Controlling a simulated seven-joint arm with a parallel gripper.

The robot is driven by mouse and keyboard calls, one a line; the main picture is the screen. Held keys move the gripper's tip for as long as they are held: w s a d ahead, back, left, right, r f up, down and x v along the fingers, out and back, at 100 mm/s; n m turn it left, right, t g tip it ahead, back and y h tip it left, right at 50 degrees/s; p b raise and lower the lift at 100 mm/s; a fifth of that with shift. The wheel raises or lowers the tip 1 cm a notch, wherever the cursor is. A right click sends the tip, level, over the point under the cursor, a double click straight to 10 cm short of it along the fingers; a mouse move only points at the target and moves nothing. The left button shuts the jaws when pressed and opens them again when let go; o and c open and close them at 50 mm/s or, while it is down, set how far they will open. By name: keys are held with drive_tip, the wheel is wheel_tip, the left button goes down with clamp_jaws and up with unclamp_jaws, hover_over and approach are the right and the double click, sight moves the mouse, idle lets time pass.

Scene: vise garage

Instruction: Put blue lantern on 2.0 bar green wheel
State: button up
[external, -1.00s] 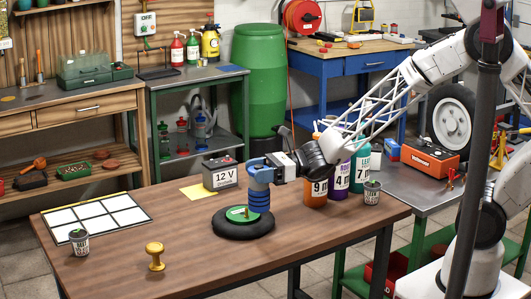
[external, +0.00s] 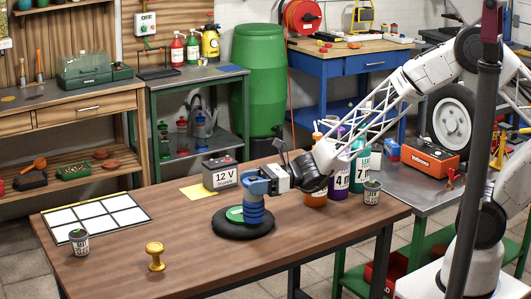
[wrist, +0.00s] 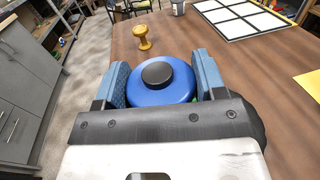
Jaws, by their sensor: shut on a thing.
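The blue lantern (external: 254,211) is upright, with a ribbed blue body; its blue top with a dark cap (wrist: 157,74) shows between the jaws in the wrist view. My gripper (external: 257,184) is shut on the lantern from the right. The green wheel (external: 234,214) is a black tyre with a green hub, lying flat on the wooden table. The lantern's bottom appears to be at the hub, toward its right side; whether it touches cannot be told. In the wrist view the wheel is mostly hidden under the lantern, and its pressure label cannot be read.
A 12 V battery (external: 220,173) stands behind the wheel. Large labelled bottles (external: 341,176) stand near my wrist at the right. A yellow knob (external: 155,256), a small pot (external: 79,242) and a white grid (external: 97,219) are at the left.

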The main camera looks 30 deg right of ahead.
drive_tip(key=shift+f, duration=0.1)
idle(0.3)
drive_tip(key=o, duration=1.4)
drive_tip(key=shift+s+d, duration=0.1)
drive_tip(key=shift+d, duration=0.6)
drive_tip(key=shift+s+d, duration=0.35)
drive_tip(key=shift+d, duration=1.35)
drive_tip(key=shift+s+d, duration=0.4)
drive_tip(key=shift+d, duration=1.35)
drive_tip(key=shift+s+d, duration=0.35)
drive_tip(key=shift+d, duration=1.35)
